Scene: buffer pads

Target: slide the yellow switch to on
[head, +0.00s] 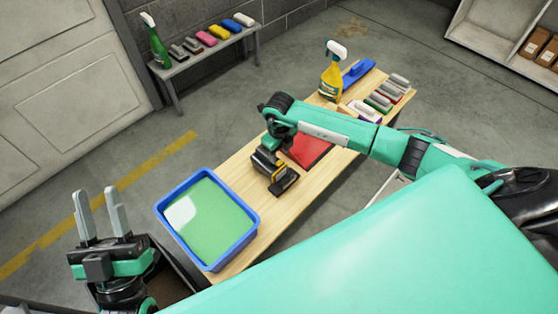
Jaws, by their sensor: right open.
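A black and yellow buffing tool (285,182) sits on the wooden table, left of the red mat. The yellow switch is too small to tell apart in the head view, and its position cannot be read. My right gripper (266,158) reaches down at the tool from above and hides part of it. Its fingers are hard to make out, and I cannot tell whether they touch the tool. My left gripper (101,213) is open and empty, its fingers pointing up, left of the table.
A blue tub (252,228) of green liquid stands at the table's near end. A red mat (310,151), a yellow spray bottle (330,82), a blue brush (358,72) and several pads (379,102) lie further along. A back bench (210,50) holds more pads and a green bottle (157,45).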

